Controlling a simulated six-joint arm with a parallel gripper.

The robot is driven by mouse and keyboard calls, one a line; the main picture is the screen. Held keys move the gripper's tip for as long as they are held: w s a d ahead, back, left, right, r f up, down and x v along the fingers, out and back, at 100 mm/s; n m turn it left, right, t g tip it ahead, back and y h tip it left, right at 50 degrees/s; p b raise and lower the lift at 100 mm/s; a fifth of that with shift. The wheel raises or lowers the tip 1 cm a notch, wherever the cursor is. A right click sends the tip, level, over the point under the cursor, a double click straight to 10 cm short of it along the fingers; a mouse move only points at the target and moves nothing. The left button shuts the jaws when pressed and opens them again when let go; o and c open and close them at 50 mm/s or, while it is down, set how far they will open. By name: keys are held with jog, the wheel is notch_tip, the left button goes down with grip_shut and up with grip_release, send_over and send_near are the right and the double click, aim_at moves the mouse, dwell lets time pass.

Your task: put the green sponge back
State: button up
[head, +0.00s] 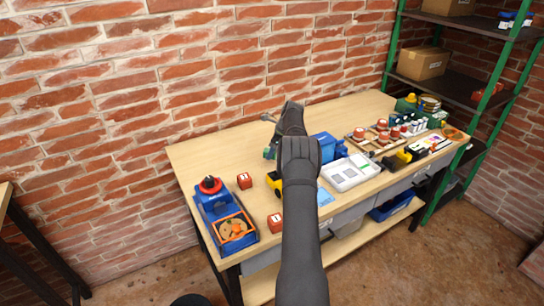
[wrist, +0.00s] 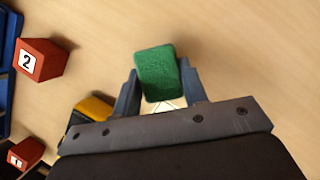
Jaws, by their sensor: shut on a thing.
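The green sponge (wrist: 157,70) is between the two fingers of my gripper (wrist: 160,78) in the wrist view. My gripper is shut on it, with a finger against each side. The sponge is tilted a little and sticks out past the fingertips, with bare wooden tabletop behind it. Whether it touches the table I cannot tell. In the head view my arm reaches over the middle of the workbench (head: 200,155) and hides the fingers. A small green patch shows left of the arm there, but I cannot tell what it is.
Red numbered blocks (head: 244,180) stand at the left, near a blue fixture (head: 210,203) with a red knob. A yellow and black object (wrist: 95,107) is close to my left finger. A white compartment tray (head: 350,185) and a blue box (head: 328,147) are right of my arm.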

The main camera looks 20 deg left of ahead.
jog(key=shift+f, duration=1.25)
jog(key=shift+f, duration=0.15)
jog(key=o, duration=0.9)
jog(key=shift+o, duration=0.2)
jog(key=v, duration=1.2)
